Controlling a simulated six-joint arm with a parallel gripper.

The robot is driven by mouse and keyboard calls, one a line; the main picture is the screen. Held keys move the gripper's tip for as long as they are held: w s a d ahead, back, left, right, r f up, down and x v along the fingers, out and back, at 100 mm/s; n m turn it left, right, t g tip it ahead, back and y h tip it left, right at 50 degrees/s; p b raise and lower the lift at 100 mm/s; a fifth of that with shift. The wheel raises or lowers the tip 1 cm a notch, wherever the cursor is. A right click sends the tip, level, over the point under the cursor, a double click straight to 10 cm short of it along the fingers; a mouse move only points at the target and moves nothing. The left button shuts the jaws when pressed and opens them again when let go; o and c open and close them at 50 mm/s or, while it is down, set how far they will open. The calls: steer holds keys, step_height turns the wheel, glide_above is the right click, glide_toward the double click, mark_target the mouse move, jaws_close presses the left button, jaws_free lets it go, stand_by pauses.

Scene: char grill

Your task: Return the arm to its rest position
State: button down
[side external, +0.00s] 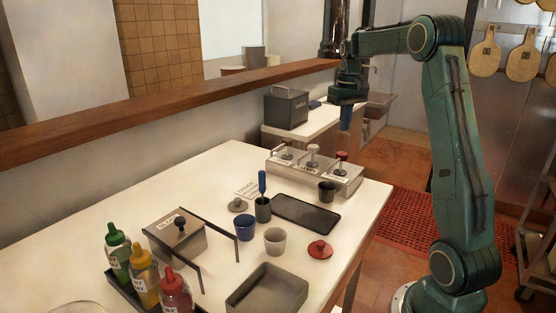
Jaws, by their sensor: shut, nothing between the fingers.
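My arm is green and stands at the right of the side external view. My gripper (346,122) hangs from its end, pointing down, above the far right part of the white table (140,200). It is shut and empty, well clear of the things below it. The fingers are small and partly dark in this view. No object is in contact with it.
Below stand a grey dispenser (338,182) with several knobs, a dark tray (305,213), cups (275,241), a red lid (320,249) and a grey pan (262,296). Sauce bottles (145,278) stand front left. A grey box (286,108) sits behind. Air around the gripper is free.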

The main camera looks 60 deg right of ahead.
steer(key=s+a+r+n+t+h, duration=0.1)
steer(key=s+a+r, duration=0.15)
steer(key=a, duration=0.75)
steer(key=s+a+r+n+t, duration=0.15)
steer(key=a+r, duration=0.25)
steer(key=a, duration=0.7)
steer(key=s+a+f+n+t, duration=0.1)
steer(key=s+a+f, duration=0.1)
steer(key=s+a, duration=0.4)
steer(key=s+a+f+n+t+y, duration=0.1)
steer(key=s+a+f+n+t, duration=0.1)
steer(key=s+a, duration=0.5)
steer(key=shift+s+f, duration=0.3)
steer(key=shift+f, duration=0.45)
